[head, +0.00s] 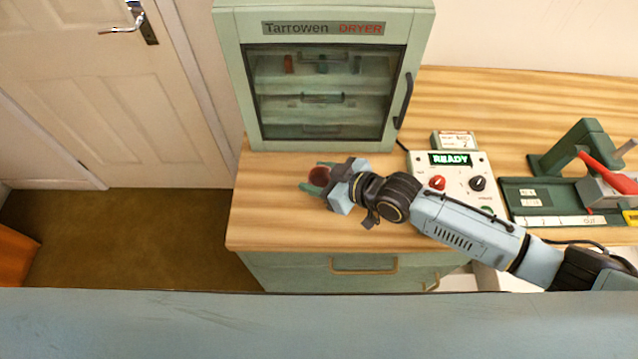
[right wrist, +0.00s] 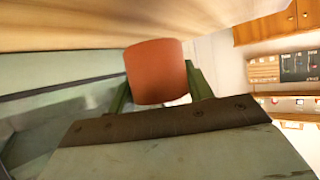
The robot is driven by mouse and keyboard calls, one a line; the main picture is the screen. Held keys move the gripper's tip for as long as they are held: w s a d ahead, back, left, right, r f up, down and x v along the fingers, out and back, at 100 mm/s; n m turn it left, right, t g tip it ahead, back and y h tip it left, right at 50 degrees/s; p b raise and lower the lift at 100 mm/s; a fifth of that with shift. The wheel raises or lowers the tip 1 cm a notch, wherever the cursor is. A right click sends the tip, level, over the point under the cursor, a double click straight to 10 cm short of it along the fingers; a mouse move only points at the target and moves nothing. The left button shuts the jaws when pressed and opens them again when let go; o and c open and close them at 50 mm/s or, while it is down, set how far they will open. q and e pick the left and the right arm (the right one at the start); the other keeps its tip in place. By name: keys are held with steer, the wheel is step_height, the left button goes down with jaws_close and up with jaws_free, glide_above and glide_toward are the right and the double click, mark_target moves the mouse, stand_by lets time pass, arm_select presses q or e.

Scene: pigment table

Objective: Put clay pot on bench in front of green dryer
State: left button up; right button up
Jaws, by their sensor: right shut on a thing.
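The clay pot (head: 319,176) is a small reddish-brown pot held between the green fingers of my right gripper (head: 315,180), over the wooden bench (head: 270,225) in front of the green dryer (head: 245,80). In the right wrist view the clay pot (right wrist: 158,72) is orange-red and sits between the fingers (right wrist: 160,85). I cannot tell whether its base touches the bench. The dryer's glass door is shut, with small coloured items on its shelves. My left gripper is not in view.
A control box (head: 465,185) with a READY display and two knobs stands right of the dryer, beside a small labelled box (head: 453,141). A green press with a red handle (head: 600,172) stands farther right. The bench's left front is clear. A door (head: 110,90) is at left.

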mark_target(318, 185)
steer(key=shift+f, duration=1.45)
steer(key=shift+f+b, duration=0.2)
steer(key=shift+b, duration=0.15)
steer(key=o, duration=1)
steer(key=shift+o, duration=0.2)
steer(key=shift+r, duration=0.25)
steer(key=p+v, duration=0.1)
steer(key=v, duration=1.1)
steer(key=shift+f, duration=0.1)
